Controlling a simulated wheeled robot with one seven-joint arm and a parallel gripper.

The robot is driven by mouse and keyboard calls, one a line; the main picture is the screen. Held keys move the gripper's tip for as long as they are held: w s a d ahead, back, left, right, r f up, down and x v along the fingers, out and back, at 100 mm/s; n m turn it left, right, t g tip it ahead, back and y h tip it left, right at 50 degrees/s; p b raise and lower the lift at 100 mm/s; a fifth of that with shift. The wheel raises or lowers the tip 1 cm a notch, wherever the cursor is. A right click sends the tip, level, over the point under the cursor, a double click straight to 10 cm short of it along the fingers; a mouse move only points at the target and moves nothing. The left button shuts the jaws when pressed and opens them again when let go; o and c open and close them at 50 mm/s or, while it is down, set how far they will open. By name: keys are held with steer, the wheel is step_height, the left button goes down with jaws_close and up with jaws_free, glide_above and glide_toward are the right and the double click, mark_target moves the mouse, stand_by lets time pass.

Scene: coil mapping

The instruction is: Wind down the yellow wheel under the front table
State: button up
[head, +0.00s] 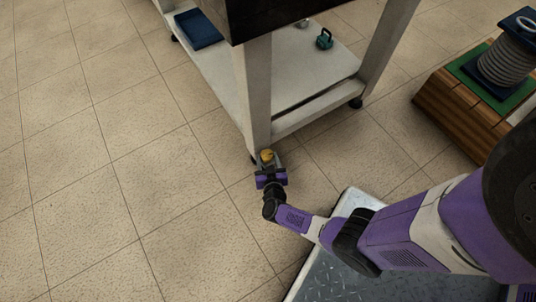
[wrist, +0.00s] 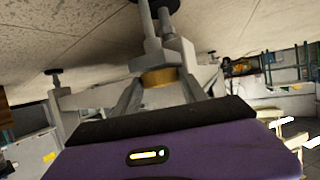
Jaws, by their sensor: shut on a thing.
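The yellow wheel (head: 267,155) sits at the foot of the front table's near leg (head: 257,90), close to the floor. In the wrist view, the wheel (wrist: 158,77) shows as a brass-yellow ring between my two fingers, on a grey post with a dark foot pad. That view appears upside down, with the floor at the top. My gripper (head: 268,163) reaches in low from the front and is shut on the wheel. In the wrist view, my gripper (wrist: 160,84) has a finger on each side of it. The fingers partly hide the wheel's sides.
The front table's pale lower shelf (head: 225,75) holds a blue tray (head: 198,29) and a small teal object (head: 324,39). A wooden block (head: 455,110) with a green top and a grey coil (head: 506,62) stands at the right. Tiled floor (head: 100,180) is clear at the left.

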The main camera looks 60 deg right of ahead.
steer(key=shift+w+a, duration=0.1)
steer(key=shift+a, duration=0.05)
steer(key=o, duration=1.4)
steer(key=shift+c, duration=0.2)
steer(key=p+v, duration=0.3)
steer(key=v, duration=0.5)
